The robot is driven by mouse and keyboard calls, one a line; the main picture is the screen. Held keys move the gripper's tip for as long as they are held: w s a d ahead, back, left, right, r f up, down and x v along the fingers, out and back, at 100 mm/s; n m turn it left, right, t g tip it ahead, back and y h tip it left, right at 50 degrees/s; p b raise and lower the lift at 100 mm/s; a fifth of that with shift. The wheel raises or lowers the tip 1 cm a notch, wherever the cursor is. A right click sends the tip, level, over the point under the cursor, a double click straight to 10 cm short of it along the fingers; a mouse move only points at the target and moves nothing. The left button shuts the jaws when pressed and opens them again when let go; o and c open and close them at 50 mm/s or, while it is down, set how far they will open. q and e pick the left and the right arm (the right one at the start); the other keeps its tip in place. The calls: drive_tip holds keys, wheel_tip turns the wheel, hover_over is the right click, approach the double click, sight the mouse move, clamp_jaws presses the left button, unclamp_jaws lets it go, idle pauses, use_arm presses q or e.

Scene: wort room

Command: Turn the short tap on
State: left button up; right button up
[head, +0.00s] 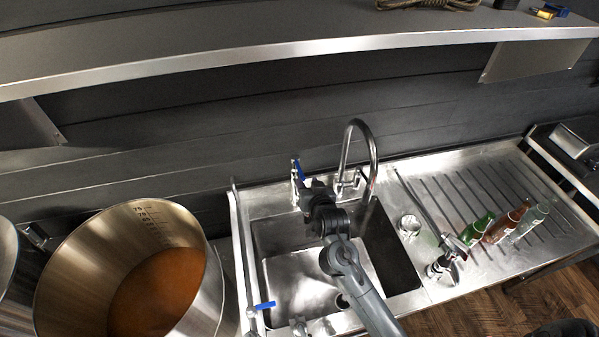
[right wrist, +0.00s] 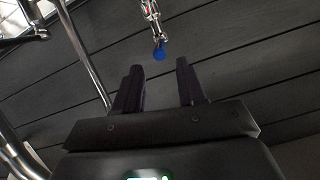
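A short metal tap (head: 294,175) with a blue lever (head: 299,169) stands at the back left of the sink. In the right wrist view its blue end (right wrist: 159,52) shows just beyond the fingertips, roughly in line with the gap between them. My right gripper (head: 310,187) is over the back of the sink, close to this tap and partly covering it in the head view. In the right wrist view the gripper (right wrist: 158,66) is open and empty. I cannot tell whether it touches the tap. My left gripper is not in view.
A tall curved faucet (head: 372,150) stands close to the right of the gripper. Another blue lever (head: 262,306) is at the sink's front left. A large pot (head: 212,290) of brown liquid stands left. Bottles, including a green one (head: 477,229), lie on the drainboard (head: 450,190). A shelf (head: 250,50) runs above.

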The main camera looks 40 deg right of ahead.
sight(301, 171)
drive_tip(key=p+x, duration=0.1)
drive_tip(key=x, duration=0.7)
drive_tip(key=shift+w+d+f, duration=0.15)
drive_tip(key=shift+w, duration=0.25)
drive_tip(key=shift+c, duration=0.3)
clamp_jaws()
